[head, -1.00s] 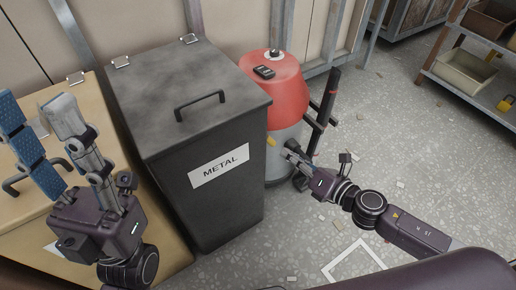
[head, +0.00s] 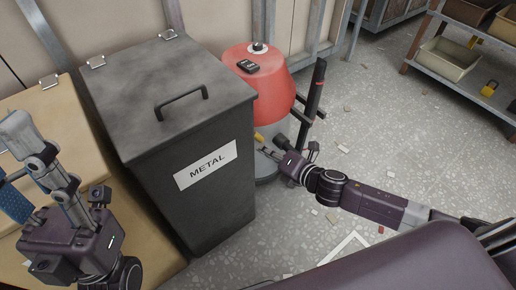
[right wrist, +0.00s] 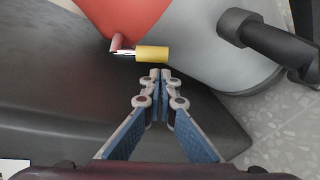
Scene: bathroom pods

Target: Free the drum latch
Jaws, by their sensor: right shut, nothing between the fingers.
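The drum is a canister with a red top (head: 257,82) and a grey lower body (head: 266,168), standing right of the dark bin. Its latch shows as a small yellow tab (head: 259,137) low on the red top's near side. In the right wrist view the latch is a yellow cylinder (right wrist: 152,53) on a thin metal piece beside a red stub. My right gripper (head: 262,151) is shut and empty, its tips (right wrist: 160,73) just short of the yellow piece; contact cannot be told. My left gripper (head: 14,160) is open over the tan box, far from the drum, one finger partly cut off.
A dark bin (head: 200,215) labelled METAL stands close left of the drum. A black upright post (head: 315,90) and a dark pipe stub (right wrist: 270,38) are at the drum's right. A shelf with trays (head: 448,58) is at the far right. Speckled floor (head: 370,130) between is mostly open.

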